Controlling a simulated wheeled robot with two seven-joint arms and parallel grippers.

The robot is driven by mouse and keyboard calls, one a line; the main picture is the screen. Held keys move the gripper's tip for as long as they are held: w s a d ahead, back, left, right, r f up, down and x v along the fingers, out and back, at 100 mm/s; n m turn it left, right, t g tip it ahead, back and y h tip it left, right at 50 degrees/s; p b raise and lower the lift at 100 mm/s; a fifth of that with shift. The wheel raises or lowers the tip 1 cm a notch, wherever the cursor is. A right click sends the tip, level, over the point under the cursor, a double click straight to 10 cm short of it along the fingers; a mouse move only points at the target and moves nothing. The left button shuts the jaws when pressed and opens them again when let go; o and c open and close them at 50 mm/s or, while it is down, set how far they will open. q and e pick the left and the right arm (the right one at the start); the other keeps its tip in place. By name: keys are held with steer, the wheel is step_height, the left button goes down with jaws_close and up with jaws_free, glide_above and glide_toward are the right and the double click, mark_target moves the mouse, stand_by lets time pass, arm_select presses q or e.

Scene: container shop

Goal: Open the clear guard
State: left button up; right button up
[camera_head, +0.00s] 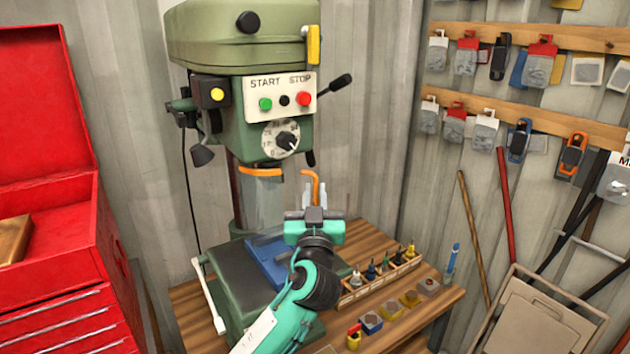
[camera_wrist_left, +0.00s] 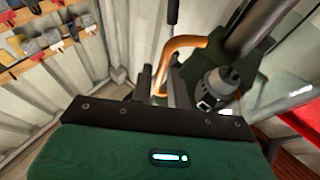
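The clear guard (camera_head: 268,208) is a see-through panel hanging below the head of the green drill press, under an orange collar (camera_head: 261,171). It stands in front of the spindle area and looks closed. Its bent orange handle (camera_head: 312,178) sticks out to the right; the handle also shows in the left wrist view (camera_wrist_left: 184,42). My left gripper (camera_head: 315,196) is at the handle's lower end. Its fingers are close together with the orange bar between them, and it looks shut on the handle. The exact contact is hard to see. My right gripper is not in view.
The drill press has a START/STOP panel (camera_head: 281,95) and a lever (camera_head: 335,86). A wooden bit rack (camera_head: 381,281) stands on the bench to the right. A red tool cabinet (camera_head: 70,240) stands at left.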

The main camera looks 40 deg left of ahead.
arm_select(q)
steer(key=shift+w+a+r, duration=0.25)
steer(key=shift+w+a, duration=0.05)
steer(key=shift+w, duration=0.1)
jaws_close()
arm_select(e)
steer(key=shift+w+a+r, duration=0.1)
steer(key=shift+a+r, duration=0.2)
arm_select(q)
steer(key=shift+f, duration=0.1)
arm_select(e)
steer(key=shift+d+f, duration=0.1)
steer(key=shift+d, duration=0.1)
